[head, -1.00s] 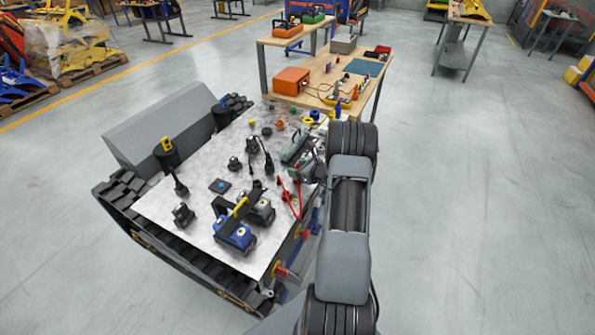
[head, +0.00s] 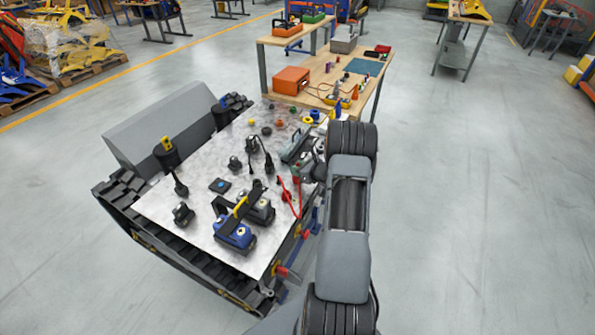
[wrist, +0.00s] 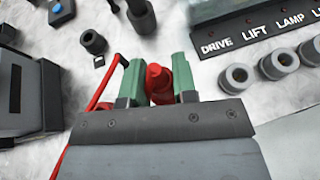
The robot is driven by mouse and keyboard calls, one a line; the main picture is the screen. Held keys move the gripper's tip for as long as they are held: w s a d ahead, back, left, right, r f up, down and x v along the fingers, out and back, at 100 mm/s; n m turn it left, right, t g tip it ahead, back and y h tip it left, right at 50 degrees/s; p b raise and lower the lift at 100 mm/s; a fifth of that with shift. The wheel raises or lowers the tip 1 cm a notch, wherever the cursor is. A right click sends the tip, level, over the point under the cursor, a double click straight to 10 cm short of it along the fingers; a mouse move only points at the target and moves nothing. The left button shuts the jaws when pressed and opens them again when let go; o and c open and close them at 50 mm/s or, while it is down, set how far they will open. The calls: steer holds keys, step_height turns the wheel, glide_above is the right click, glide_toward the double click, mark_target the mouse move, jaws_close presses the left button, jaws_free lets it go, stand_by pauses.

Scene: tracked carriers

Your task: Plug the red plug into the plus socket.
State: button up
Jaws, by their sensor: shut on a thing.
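My gripper (wrist: 158,88) is shut on the red plug (wrist: 158,78), which sits between its two green fingers in the wrist view. A red cable (wrist: 104,87) runs down and left from beside the fingers. In the head view the red cable (head: 287,190) hangs near the deck's right edge, and my arm hides most of the gripper. The wrist view shows several round grey sockets (wrist: 279,64) at right, beside a label strip (wrist: 262,33) reading DRIVE, LIFT, LAMP. I cannot make out a plus mark, so I cannot tell which socket is the plus one.
The pale deck (head: 160,205) of a tracked carrier carries a blue unit (head: 235,236), a dark unit (head: 259,209) and several black upright parts. A dark box (wrist: 18,95) stands left of my gripper. A workbench (head: 325,80) stands behind. Open floor (head: 480,200) lies to the right.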

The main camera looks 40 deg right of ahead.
steer(key=shift+r, duration=0.1)
steer(key=shift+r, duration=0.45)
step_height(320, 180, up, 2)
steer(key=shift+r+b, duration=0.1)
steer(key=shift+b, duration=0.5)
steer(key=s+d+r+b, duration=0.1)
steer(key=s+d+r, duration=0.6)
steer(key=s+r, duration=0.2)
steer(key=v, duration=0.3)
steer(key=shift+f+b, duration=0.15)
steer(key=shift+b, duration=0.2)
